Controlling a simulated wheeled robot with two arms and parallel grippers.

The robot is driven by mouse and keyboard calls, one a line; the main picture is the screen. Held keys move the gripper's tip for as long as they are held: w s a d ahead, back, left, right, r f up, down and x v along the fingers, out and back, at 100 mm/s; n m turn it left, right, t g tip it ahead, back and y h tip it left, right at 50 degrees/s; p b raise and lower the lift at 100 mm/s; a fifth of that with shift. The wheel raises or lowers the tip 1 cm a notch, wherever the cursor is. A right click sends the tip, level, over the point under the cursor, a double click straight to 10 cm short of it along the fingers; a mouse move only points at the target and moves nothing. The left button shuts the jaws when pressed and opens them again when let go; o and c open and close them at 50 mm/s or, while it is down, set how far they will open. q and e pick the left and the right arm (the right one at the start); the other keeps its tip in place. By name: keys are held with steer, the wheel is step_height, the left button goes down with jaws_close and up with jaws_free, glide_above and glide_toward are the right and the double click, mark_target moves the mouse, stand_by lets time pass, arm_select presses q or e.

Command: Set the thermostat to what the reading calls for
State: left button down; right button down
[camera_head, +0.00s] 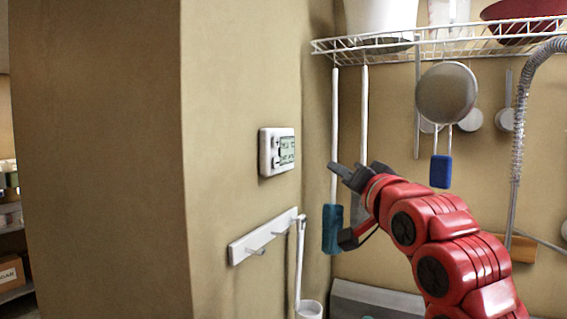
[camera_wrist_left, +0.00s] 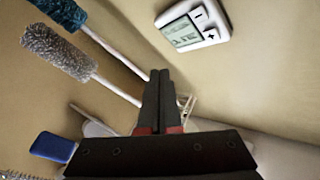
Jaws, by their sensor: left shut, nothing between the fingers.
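The white thermostat (camera_head: 276,152) is mounted on the tan wall, left of centre in the head view. It has a grey display and small buttons at its left side; the display text is too small to read. In the left wrist view the thermostat (camera_wrist_left: 197,24) is tilted at the upper right, with its minus and plus buttons visible. My left gripper (camera_head: 336,169) is shut and empty. It is to the right of the thermostat in the head view, apart from it. Its closed fingers (camera_wrist_left: 158,78) point toward the wall in the left wrist view. My right gripper is not in view.
A wire shelf (camera_head: 440,46) is at the upper right, with brushes, a strainer (camera_head: 446,92) and other utensils hanging below. The wall around the thermostat is clear.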

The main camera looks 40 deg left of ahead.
mark_target(276, 163)
arm_select(q)
steer(key=s+a+b, duration=0.1)
steer(key=s+a, duration=0.1)
steer(key=a, duration=0.6)
steer(key=shift+s+a+b, duration=0.15)
steer(key=shift+a+b, duration=0.25)
stand_by(1.8)
steer(key=shift+s+a+b, duration=0.1)
steer(key=shift+a+b, duration=0.2)
steer(key=shift+b, duration=0.1)
steer(key=shift+a, duration=0.15)
